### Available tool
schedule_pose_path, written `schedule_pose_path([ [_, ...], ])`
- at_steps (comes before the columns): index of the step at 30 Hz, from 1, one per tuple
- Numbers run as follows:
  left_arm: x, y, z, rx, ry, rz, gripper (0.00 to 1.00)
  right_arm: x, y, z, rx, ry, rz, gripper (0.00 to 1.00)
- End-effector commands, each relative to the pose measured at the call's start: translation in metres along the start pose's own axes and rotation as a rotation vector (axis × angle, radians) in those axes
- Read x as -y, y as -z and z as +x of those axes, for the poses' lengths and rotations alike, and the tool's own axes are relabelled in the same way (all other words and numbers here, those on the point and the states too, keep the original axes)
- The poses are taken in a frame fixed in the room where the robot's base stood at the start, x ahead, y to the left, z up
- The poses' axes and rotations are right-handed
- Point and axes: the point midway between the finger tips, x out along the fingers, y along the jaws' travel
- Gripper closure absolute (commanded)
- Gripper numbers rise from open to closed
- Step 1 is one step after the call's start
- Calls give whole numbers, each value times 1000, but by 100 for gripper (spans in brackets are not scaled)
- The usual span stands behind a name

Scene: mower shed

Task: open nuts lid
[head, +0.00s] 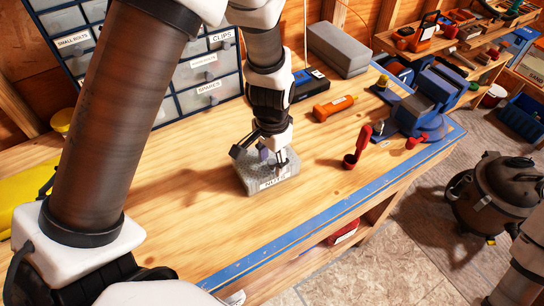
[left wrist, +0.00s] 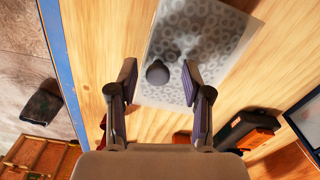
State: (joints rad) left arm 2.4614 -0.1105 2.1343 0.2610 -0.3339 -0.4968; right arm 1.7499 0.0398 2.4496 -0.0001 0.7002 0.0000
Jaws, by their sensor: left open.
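The nuts box (head: 257,184), a grey translucent container labelled "NUTS", sits on the wooden workbench below my left gripper (head: 267,156). In the left wrist view, its see-through lid (left wrist: 205,40) shows many nuts below and carries a round dark knob (left wrist: 158,73). The lid looks closed. My left gripper (left wrist: 160,80) is open, its fingers on either side of the knob with gaps showing. I cannot tell how far above the lid the fingertips are. In the head view, the gripper hides most of the knob. My right gripper is not in view.
A drawer cabinet (head: 205,72) stands behind the box. An orange tool (head: 334,107), a red scoop-like item (head: 358,150) and a blue vise (head: 428,105) are to the right. The bench's blue front edge (head: 330,214) is near. Bare wood surrounds the box's front and left.

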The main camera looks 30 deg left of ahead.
Motion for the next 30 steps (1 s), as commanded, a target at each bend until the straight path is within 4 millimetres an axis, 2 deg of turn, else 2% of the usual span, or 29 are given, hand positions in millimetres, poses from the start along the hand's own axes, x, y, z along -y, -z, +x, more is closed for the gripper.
schedule_pose_path([
  [1, 0, 0, 0, 0, 0, 0, 51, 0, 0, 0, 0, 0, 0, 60],
  [5, 0, 0, 0, 0, 0, 0, 97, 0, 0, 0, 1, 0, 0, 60],
  [6, 0, 0, 0, 1, 0, 0, 100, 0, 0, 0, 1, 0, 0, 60],
  [20, 1, 1, -5, 7, -36, -1, 100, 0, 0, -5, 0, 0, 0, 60],
  [30, 10, 4, -23, 56, -228, -4, 100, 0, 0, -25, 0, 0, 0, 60],
])
